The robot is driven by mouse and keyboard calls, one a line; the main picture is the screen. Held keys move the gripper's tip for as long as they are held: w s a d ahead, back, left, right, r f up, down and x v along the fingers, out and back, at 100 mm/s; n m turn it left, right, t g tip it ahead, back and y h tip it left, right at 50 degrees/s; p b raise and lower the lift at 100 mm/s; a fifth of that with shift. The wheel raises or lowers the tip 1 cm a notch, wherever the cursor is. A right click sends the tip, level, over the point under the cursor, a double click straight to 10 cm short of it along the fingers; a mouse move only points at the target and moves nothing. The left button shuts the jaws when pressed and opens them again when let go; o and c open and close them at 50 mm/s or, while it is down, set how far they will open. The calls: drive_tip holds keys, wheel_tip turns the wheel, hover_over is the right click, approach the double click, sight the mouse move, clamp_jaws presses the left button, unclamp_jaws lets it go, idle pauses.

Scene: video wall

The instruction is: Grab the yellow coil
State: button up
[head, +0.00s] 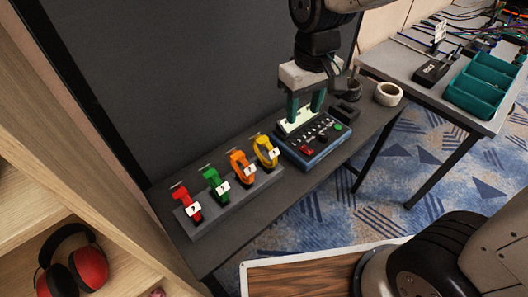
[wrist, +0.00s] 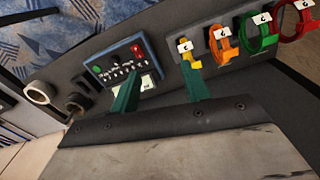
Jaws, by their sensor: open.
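The yellow coil (head: 265,152) stands at the right end of a grey rack, beside an orange coil (head: 241,166). It carries a white tag and also shows in the wrist view (wrist: 189,55). My gripper (head: 304,108) is open, with teal fingers pointing down over the back of the control panel (head: 318,146), to the right of the yellow coil. In the wrist view the fingers (wrist: 160,92) are apart with nothing between them, and the yellow coil lies just beyond the right finger, partly hidden at its lower end.
A green coil (head: 215,183) and a red coil (head: 187,203) stand further left on the rack (head: 236,198). A white roll (head: 388,94) and dark items lie right of the panel. A side table (head: 405,66) holds a teal tray (head: 482,84). A dark wall (head: 190,80) rises behind.

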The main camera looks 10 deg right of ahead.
drive_tip(key=n, duration=0.2)
hover_over(264, 138)
drive_tip(key=f, duration=0.7)
drive_tip(key=shift+s+d, duration=0.15)
drive_tip(key=shift+s, duration=0.25)
drive_tip(key=shift+f, duration=0.3)
drive_tip(key=f, duration=0.7)
drive_tip(key=shift+w+f, duration=0.15)
drive_tip(key=shift+w, duration=0.2)
drive_tip(key=c, duration=1)
drive_tip(key=shift+r, duration=0.2)
